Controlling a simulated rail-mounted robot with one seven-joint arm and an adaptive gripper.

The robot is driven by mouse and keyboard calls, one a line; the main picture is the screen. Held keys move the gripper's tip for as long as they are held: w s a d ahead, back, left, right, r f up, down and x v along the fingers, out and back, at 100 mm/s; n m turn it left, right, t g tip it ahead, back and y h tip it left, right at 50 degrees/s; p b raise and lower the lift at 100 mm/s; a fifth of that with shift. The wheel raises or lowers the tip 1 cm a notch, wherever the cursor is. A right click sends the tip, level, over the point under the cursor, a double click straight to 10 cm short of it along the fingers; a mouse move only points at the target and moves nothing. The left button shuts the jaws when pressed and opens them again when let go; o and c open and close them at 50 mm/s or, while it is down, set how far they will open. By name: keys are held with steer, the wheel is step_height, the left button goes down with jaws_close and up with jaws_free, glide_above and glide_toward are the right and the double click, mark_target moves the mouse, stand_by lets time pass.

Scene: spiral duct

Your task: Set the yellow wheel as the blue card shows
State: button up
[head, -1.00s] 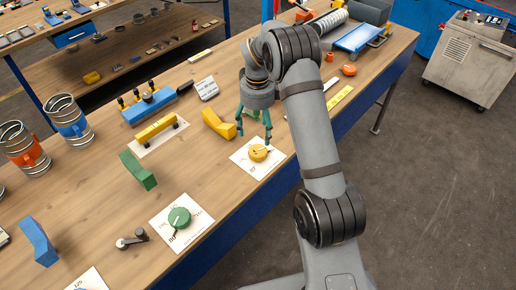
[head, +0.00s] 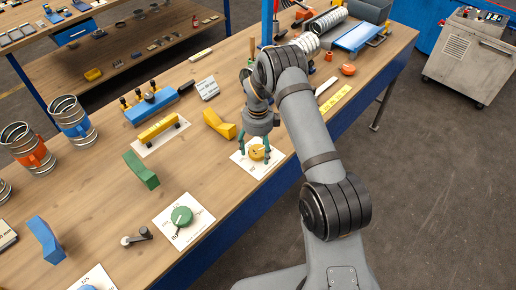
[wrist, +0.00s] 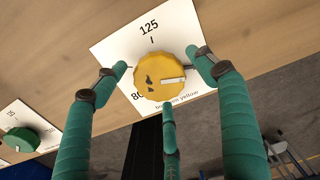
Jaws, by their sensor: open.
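The yellow wheel (head: 257,152) sits on a white printed card (head: 244,163) near the bench's front edge. In the wrist view the wheel (wrist: 150,62) has a white pointer bar directed to the right. Its card (wrist: 112,50) reads 125 at the top and 80, partly hidden, at lower left. My gripper (head: 255,156) is over the wheel with its green fingers spread around it. In the wrist view my gripper (wrist: 156,72) is open, with fingertips left, right and below the wheel; contact is unclear. I cannot clearly identify the blue card.
A green wheel (head: 182,216) on its card stands to the left, with a small dark crank (head: 137,236) beside it. A yellow angled block (head: 219,124) lies close behind my gripper. A card (head: 98,276) with a partly cut-off blue wheel is at the bottom.

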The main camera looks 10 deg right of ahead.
steer(key=shift+c, duration=0.8)
steer(key=c, duration=1)
